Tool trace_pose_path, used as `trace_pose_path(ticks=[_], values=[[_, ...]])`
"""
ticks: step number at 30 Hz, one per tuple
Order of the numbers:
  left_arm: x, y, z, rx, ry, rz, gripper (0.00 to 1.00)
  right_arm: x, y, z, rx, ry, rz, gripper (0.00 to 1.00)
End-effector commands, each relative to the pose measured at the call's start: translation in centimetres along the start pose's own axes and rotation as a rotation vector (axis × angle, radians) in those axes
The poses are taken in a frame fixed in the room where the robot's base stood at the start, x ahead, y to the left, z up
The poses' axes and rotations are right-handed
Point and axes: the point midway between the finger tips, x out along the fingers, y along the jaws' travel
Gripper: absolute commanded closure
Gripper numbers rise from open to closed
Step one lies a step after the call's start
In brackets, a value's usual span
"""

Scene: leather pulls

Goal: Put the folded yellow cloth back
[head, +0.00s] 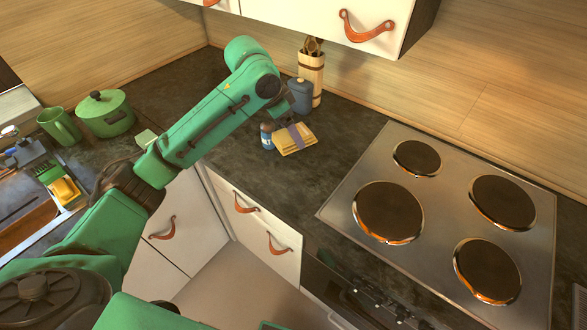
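My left gripper (288,124) is at the back edge of the cloth, at the end of the green arm reaching in from the left. Its fingers are small and partly hidden, so I cannot tell whether they grip the cloth or whether the cloth is raised. My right gripper is not in view.
A blue bottle (267,136) stands close left of the cloth. A grey-blue bottle (301,96) and a utensil holder (311,76) stand behind. The hob (440,215) is to the right. A green pot (105,114) and mug (60,127) are at left.

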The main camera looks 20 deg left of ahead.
Motion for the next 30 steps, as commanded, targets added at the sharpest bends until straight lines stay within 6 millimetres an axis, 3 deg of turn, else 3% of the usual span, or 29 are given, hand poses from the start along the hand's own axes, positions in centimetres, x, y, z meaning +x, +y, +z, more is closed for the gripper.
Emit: trace_pose_path(ticks=[3, 5, 9, 14, 18, 27, 28, 29, 30], values=[[3.5, 0.0, 1.7, -0.004, -0.007, 0.002, 0.64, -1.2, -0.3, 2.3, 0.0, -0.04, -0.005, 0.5], [5.4, 0.1, 2.4, -0.004, -0.005, 0.002, 0.64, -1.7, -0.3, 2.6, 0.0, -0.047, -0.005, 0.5], [9.0, 0.0, 3.9, -0.002, -0.002, 0.0, 0.64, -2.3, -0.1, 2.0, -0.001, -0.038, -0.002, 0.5], [11.5, 0.1, 4.8, -0.001, -0.002, 0.0, 0.64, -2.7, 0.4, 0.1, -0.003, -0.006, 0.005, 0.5], [13.9, 0.0, 5.8, -0.001, -0.001, -0.001, 0.64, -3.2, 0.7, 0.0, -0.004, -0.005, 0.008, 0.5], [14.6, 0.0, 6.0, 0.0, 0.002, -0.002, 0.64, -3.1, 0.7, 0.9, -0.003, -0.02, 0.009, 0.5], [14.6, 0.0, 6.1, -0.001, 0.002, -0.002, 0.12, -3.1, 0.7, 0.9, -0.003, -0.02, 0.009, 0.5], [14.6, 0.0, 6.0, -0.001, 0.002, -0.002, 0.01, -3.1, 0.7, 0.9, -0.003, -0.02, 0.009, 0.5], [14.6, 0.0, 6.0, -0.001, 0.002, -0.002, 0.0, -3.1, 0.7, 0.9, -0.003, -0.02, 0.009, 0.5]])
